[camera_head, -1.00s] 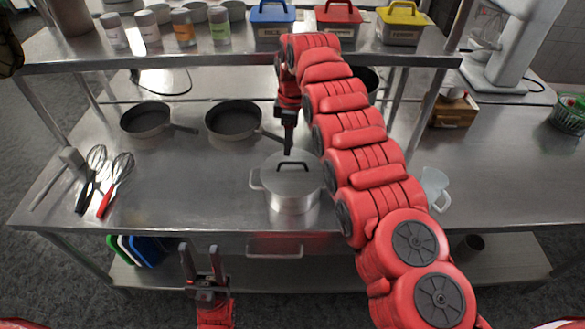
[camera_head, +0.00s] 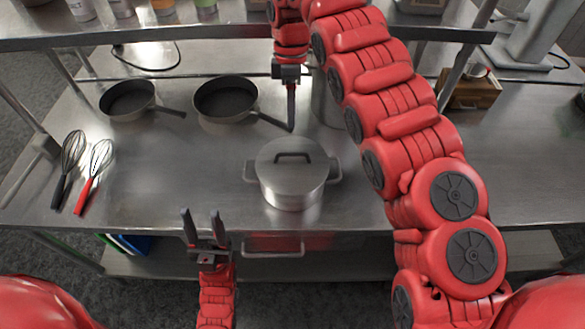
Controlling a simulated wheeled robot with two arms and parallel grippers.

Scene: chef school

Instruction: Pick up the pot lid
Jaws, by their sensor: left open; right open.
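The pot lid (camera_head: 267,163) is a grey metal disc with a dark arched handle (camera_head: 293,156). It sits on the steel pot (camera_head: 292,194), near the front of the steel table. My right gripper (camera_head: 291,121) points down above and behind the lid, close to the end of a pan handle. It is open and empty, seen edge-on, so its fingers overlap in the picture. My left gripper (camera_head: 203,224) is open and empty in front of the table's front edge, left of the pot, with its fingers pointing up in the picture.
Two dark frying pans (camera_head: 128,101) (camera_head: 222,100) stand at the back left. Two whisks (camera_head: 97,166) (camera_head: 70,160) lie at the left. A tall metal pot (camera_head: 325,102) is partly behind my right arm. A shelf (camera_head: 150,36) crosses above the back. The table left of the pot is clear.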

